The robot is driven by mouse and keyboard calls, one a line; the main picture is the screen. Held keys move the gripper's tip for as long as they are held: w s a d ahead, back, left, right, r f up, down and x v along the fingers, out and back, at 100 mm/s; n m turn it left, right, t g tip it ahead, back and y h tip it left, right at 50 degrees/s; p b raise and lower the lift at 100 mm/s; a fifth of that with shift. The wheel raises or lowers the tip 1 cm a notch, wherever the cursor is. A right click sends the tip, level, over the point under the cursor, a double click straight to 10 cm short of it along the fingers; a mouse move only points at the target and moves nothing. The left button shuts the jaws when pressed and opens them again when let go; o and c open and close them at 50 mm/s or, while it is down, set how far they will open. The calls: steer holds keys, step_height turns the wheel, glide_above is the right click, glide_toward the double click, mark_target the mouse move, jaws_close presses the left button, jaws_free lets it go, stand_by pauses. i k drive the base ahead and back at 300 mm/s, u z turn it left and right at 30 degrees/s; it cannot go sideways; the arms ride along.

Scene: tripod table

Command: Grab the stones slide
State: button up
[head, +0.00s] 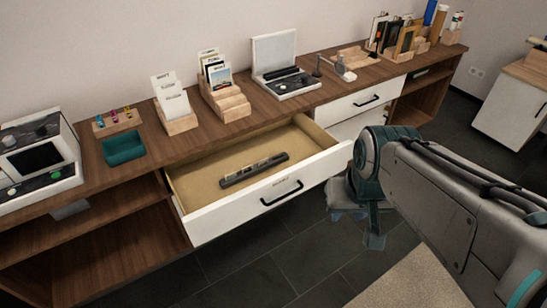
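A pulled-out drawer (222,209) with a white front and black handle stands open under the wooden counter. In it lies a slim dark bar-like piece (240,175) with a pale, patterned strip along its top. I cannot tell whether this is the stones slide. Picture cards (219,77) stand in a stepped wooden rack (232,107) on the counter, too small to read. My arm comes in from the right and bends down to the right of the drawer. Its lower teal end (373,240) is small and partly hidden, so the fingers cannot be made out. It is apart from the dark piece.
The counter (310,103) also carries a teal tray (124,148), a second wooden rack (180,124) with white cards, a white device with a raised lid (274,52) and a white machine (40,160) at left. The drawer juts into the room.

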mark_target(265, 161)
steer(key=u, duration=0.25)
steer(key=i, duration=0.45)
steer(key=u, duration=0.25)
steer(key=k, duration=0.4)
steer(key=u, duration=0.4)
steer(key=i, duration=0.55)
steer(key=z, duration=0.35)
